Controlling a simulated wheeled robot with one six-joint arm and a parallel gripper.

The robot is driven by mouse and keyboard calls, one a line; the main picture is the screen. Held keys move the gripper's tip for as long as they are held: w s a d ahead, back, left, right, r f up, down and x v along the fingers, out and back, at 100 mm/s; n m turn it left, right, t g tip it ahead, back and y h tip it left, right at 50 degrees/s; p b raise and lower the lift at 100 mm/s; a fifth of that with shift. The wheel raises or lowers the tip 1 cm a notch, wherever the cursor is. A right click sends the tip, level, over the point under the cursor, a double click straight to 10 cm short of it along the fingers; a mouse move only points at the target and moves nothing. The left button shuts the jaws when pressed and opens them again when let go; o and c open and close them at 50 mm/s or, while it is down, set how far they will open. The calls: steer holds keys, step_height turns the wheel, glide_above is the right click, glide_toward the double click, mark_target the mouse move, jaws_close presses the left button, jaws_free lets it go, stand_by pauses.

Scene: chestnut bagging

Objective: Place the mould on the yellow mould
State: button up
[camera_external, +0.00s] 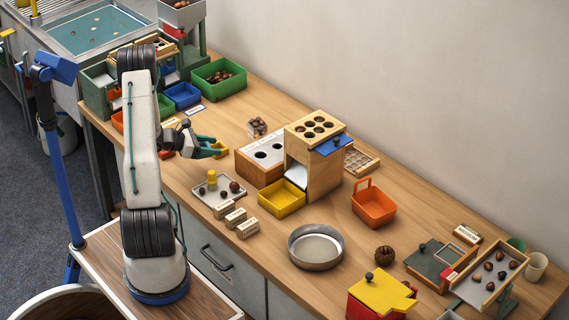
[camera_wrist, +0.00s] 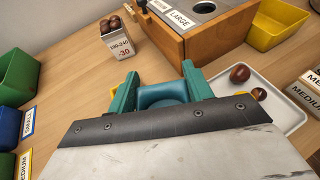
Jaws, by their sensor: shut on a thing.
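My gripper (camera_external: 212,147) has green fingers and is raised above the left-middle of the table. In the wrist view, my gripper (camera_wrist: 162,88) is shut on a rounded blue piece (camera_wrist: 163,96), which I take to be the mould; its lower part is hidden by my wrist. The yellow mould (camera_external: 212,178) looks like a small upright cylinder on a pale tray (camera_external: 233,196). It stands below and apart from the gripper. In the wrist view, only a bit of yellow (camera_wrist: 258,94) shows at the tray, right of the fingers.
Chestnuts share the tray. Labelled blocks (camera_external: 235,217) stand in front of it. A wooden box with holes (camera_external: 262,154) and a yellow bin (camera_external: 282,198) stand right of it. A small container of chestnuts (camera_external: 257,127) stands behind. Green and blue bins (camera_external: 182,95) are at left.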

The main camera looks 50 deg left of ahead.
glide_above(225, 145)
steer(key=shift+d+f, duration=0.15)
steer(key=shift+f, duration=2.15)
steer(key=shift+f, duration=0.1)
steer(key=o, duration=1)
steer(key=shift+s, duration=0.1)
steer(key=v, duration=1.2)
steer(key=shift+r, duration=0.2)
